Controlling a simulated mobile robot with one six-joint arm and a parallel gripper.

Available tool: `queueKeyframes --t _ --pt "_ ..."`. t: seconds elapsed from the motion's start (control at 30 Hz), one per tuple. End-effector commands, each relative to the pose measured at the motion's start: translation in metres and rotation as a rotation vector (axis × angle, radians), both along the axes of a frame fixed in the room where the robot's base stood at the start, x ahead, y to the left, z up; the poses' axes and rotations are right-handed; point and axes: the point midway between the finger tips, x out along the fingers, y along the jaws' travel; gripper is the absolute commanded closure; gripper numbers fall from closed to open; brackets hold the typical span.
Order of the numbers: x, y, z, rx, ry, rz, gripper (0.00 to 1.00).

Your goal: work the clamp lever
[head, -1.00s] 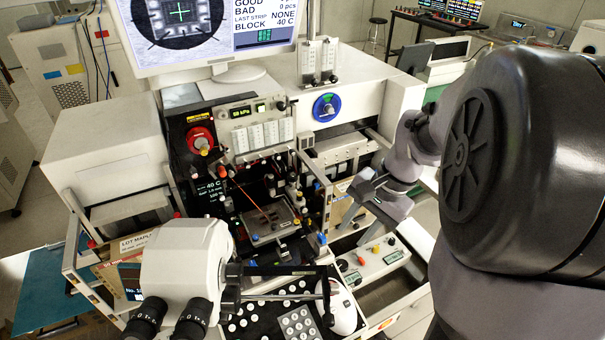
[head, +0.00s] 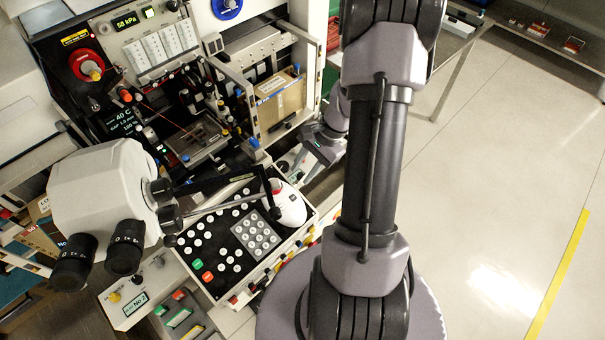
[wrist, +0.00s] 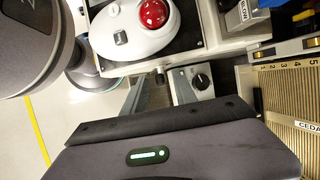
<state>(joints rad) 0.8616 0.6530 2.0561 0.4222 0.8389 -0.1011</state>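I cannot pick out the clamp lever for certain. The heated work block (head: 197,140) with small metal parts sits in the middle of the bonding machine in the head view, and a blue knob (head: 254,143) stands at its right. My gripper (head: 322,148) is right of the machine, apart from the work block, beside the console's right end.
A white trackball mouse (head: 287,203) with a red ball (wrist: 153,13) sits on the black key panel (head: 215,262). A microscope (head: 100,190) stands at the front left. A cardboard-coloured magazine (head: 280,98) is at the right of the machine. The floor (head: 500,190) at the right is clear.

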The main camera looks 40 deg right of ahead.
Motion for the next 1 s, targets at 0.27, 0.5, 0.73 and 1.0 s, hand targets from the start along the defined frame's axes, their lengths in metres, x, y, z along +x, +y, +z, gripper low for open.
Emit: queueKeyframes --t 0.27,0.5,0.73,1.0 --pt "0.0012 0.0031 -0.0063 0.0 0.0 0.0 0.66" --pt "0.0013 0.003 -0.006 0.0 0.0 0.0 1.0" --pt "0.0012 0.0029 -0.0063 0.0 -0.001 0.0 1.0" --pt "-0.0034 0.0017 -0.0134 -0.002 -0.071 -0.004 1.0"
